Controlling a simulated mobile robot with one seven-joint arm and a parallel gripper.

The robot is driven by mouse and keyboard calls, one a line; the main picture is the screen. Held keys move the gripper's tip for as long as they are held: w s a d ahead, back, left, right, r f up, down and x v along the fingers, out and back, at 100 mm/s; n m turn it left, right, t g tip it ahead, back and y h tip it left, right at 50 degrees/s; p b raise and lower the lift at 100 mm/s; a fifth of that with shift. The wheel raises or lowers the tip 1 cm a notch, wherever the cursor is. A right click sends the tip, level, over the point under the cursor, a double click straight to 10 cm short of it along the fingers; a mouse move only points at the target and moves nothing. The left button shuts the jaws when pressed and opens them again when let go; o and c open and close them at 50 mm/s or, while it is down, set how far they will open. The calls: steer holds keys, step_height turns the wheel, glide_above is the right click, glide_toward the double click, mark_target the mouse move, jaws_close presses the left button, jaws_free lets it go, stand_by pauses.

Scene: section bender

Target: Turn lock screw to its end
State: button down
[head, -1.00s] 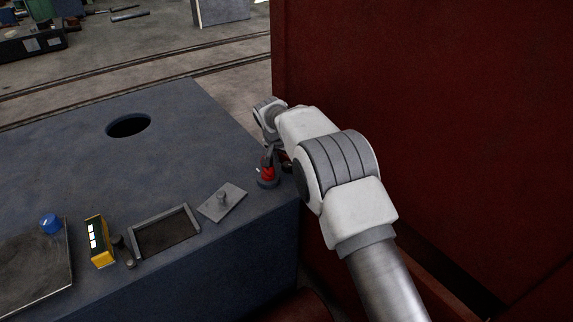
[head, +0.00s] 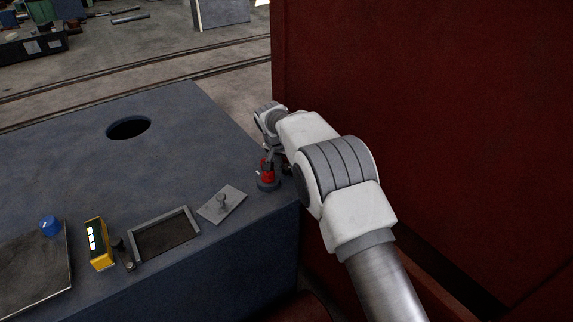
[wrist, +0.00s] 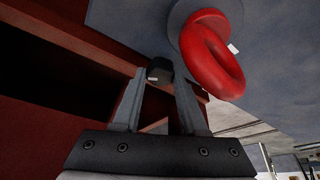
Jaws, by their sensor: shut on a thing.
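In the wrist view my gripper (wrist: 157,88) has its two grey fingers on either side of a small dark cylindrical knob (wrist: 159,70) with a pale mark, which looks like the lock screw. The gripper is shut on it at the fingertips. A thick red ring-shaped part (wrist: 215,65) on a round grey base is just right of the fingers, apart from them. In the head view the red part (head: 266,172) stands on its round base at the console's right edge. My gripper is beside it there, mostly hidden by my arm, and the knob cannot be made out.
The blue-grey console top (head: 170,160) holds a flat plate with a peg (head: 222,203), a shallow frame (head: 165,236), a yellow box (head: 98,242) and a blue knob (head: 50,225). A large dark red machine wall (head: 430,110) stands close on the right.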

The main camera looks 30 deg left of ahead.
steer(key=n, duration=0.1)
steer(key=n+y+p, duration=0.1)
steer(key=n, duration=0.1)
steer(key=shift+d+r+n, duration=0.1)
steer(key=shift+d+n, duration=0.05)
steer(key=shift+n, duration=0.15)
steer(key=n+g+y+p, duration=0.1)
steer(key=n, duration=0.2)
steer(key=shift+w+d+n+y, duration=0.1)
steer(key=shift+w+n+y, duration=0.05)
steer(key=shift+n+y, duration=0.2)
steer(key=n+g+y+p, duration=0.1)
steer(key=n, duration=0.2)
steer(key=shift+n, duration=0.25)
steer(key=shift+w+n+g+y, duration=0.1)
steer(key=shift+n+g+y, duration=0.35)
steer(key=shift+n, duration=1.05)
steer(key=shift+g+h, duration=0.25)
steer(key=shift+h, duration=0.05)
steer(key=shift+c, duration=2.2)
jaws_free()
